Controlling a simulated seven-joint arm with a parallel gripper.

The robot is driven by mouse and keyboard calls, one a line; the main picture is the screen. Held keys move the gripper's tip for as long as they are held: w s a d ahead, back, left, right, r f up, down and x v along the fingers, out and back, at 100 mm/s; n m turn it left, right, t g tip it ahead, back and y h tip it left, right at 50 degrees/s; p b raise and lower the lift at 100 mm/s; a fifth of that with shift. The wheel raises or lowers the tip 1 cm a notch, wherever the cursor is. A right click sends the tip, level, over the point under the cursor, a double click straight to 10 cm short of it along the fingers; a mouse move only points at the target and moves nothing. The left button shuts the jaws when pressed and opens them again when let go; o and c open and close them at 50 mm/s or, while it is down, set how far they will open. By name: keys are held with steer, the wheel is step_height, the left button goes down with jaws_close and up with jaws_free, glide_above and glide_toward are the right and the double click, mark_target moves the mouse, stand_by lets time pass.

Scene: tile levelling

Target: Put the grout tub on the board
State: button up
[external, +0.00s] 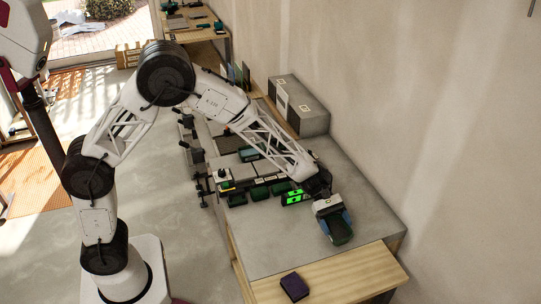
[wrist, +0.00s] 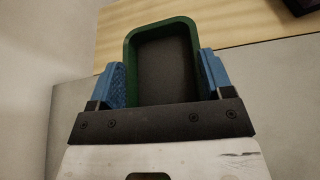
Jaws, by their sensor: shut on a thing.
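The grout tub (wrist: 165,70) is a green, open rectangular tub with a dark inside. My gripper (wrist: 163,78) is shut on it, with one blue finger pad against each long side. In the external view my gripper (external: 333,214) holds the tub (external: 340,232) over the grey worktop, just short of the wooden board. I cannot tell how far the tub is above the surface. The pale wooden board (external: 340,282) lies at the near end of the bench. It also shows beyond the tub in the wrist view (wrist: 229,30).
A dark purple block (external: 294,287) sits on the board's left part; the board's right part is clear. A green-lit device (external: 297,197), several green trays (external: 260,192) and a grey box (external: 298,105) stand farther back. A wall runs along the right.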

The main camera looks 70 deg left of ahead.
mark_target(338, 238)
steer(key=shift+f, duration=1.55)
steer(key=shift+f, duration=0.1)
steer(key=o, duration=1.2)
steer(key=v, duration=1.2)
